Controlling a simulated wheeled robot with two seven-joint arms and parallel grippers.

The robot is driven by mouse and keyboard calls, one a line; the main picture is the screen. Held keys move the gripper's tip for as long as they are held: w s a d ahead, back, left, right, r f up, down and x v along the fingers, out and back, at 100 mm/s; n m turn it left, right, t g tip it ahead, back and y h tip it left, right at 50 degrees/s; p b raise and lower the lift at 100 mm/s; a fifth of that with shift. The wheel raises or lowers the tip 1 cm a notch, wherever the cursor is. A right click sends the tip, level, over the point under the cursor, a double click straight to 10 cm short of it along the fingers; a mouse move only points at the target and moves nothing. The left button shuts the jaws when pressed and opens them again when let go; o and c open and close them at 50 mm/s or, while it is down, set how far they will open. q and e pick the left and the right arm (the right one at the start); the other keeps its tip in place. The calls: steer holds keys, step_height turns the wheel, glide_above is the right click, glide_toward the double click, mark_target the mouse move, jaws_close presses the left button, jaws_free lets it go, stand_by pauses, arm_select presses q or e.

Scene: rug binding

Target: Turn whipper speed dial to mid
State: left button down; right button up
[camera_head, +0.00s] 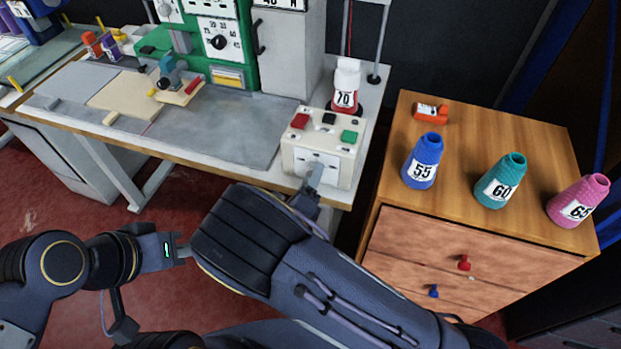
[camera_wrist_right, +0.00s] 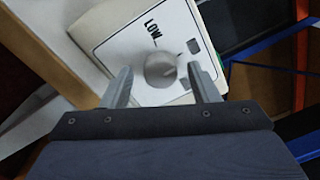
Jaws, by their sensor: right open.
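The cream control box (camera_head: 345,160) stands at the right end of the worktable. It has red, black and green buttons on top. In the right wrist view its white front plate (camera_wrist_right: 115,52) carries the word LOW beside a round grey dial (camera_wrist_right: 160,68). I cannot clearly tell which way the dial's mark points. My right gripper (camera_wrist_right: 162,84) is open, one finger on each side of the dial; contact is unclear.
A white cone labelled 70 (camera_head: 346,88) stands behind the box. A green machine (camera_head: 247,45) with a numbered black dial (camera_head: 218,42) stands at the back. The wooden cabinet (camera_head: 480,130) at right bears blue, teal and pink cones and an orange item lying down.

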steer(key=v, duration=0.7)
steer(key=shift+s+b, duration=0.3)
steer(key=shift+s, duration=0.1)
steer(key=shift+a+f, duration=0.1)
